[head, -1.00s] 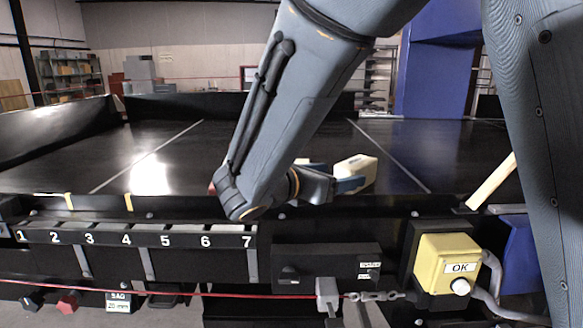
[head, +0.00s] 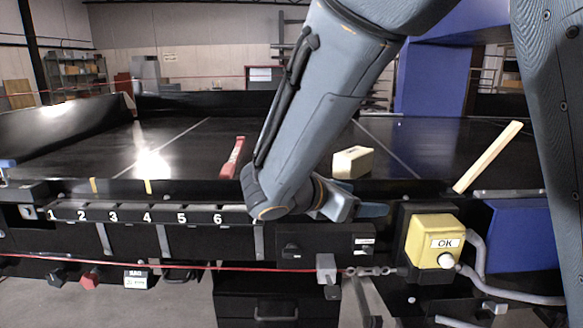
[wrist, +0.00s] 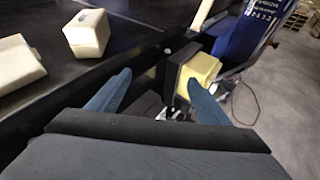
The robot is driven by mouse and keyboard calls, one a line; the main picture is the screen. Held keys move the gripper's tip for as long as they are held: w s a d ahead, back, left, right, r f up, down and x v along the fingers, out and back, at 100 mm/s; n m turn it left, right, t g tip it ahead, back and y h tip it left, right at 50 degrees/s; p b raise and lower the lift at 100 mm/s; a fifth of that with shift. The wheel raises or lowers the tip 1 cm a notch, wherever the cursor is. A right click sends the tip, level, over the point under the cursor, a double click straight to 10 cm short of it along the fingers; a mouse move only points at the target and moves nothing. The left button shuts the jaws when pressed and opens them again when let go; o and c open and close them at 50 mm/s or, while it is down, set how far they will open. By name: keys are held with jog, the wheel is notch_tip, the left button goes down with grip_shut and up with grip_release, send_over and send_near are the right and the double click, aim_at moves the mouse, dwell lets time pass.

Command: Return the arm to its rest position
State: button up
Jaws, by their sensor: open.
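My arm (head: 320,110) reaches down from the top of the head view and bends near the numbered strip. My gripper (head: 372,208) is at the front edge of the conveyor, low and left of the yellow OK box. In the wrist view my gripper (wrist: 155,92) shows two blue fingers spread wide, with nothing held between them. The yellow OK box (wrist: 200,68) lies beyond the fingers, close to the right one in the picture. I cannot tell how far apart they are.
A cream block (head: 352,162) sits on the black conveyor (head: 90,160), with a red block (head: 232,157) to its left. A pale bar (head: 488,157) leans at the right. The yellow OK box (head: 432,240) and numbered strip (head: 150,215) line the front. A red cord (head: 200,268) runs below.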

jog(key=s+d+f+m+g+y+b, duration=0.2)
jog(key=s+f+m+y, duration=0.3)
jog(key=f+m, duration=0.6)
jog(key=s+d+f+m+g+y+b, duration=0.2)
jog(key=s+f+m+g+y, duration=0.3)
jog(key=s+f+m, duration=0.4)
notch_tip(320, 180, down, 2)
jog(key=m+y+b, duration=0.1)
jog(key=m, duration=0.3)
jog(key=shift+s+d+f, duration=0.15)
jog(key=shift+d+f, duration=0.1)
